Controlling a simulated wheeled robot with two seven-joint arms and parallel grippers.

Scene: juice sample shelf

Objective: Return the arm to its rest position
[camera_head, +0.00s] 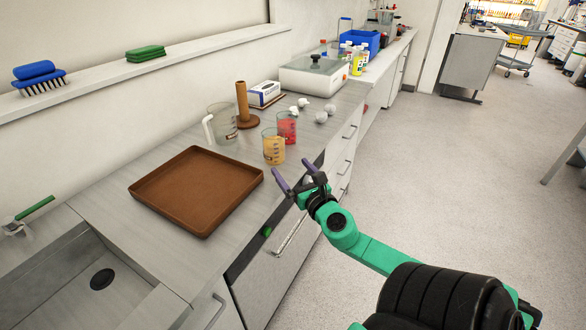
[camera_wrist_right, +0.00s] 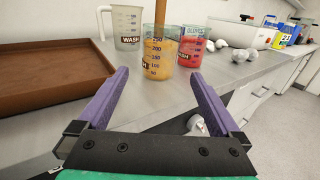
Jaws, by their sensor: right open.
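My right gripper (camera_head: 299,184) is open and empty, just off the counter's front edge in the head view. In the right wrist view its two purple fingers (camera_wrist_right: 162,97) stand wide apart with nothing between them. Ahead of them on the counter stands a beaker of orange juice (camera_head: 273,147), also in the right wrist view (camera_wrist_right: 160,62). A beaker of red juice (camera_head: 287,127) stands just behind it to the right. My green right arm (camera_head: 350,240) reaches in from the lower right. My left gripper is not in view.
A brown tray (camera_head: 196,233) lies on the counter (camera_head: 110,215) left of the beakers. A clear jug (camera_head: 221,124) and a brown post (camera_head: 243,105) stand behind. A sink (camera_head: 85,285) is at lower left. The floor (camera_head: 440,160) to the right is clear.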

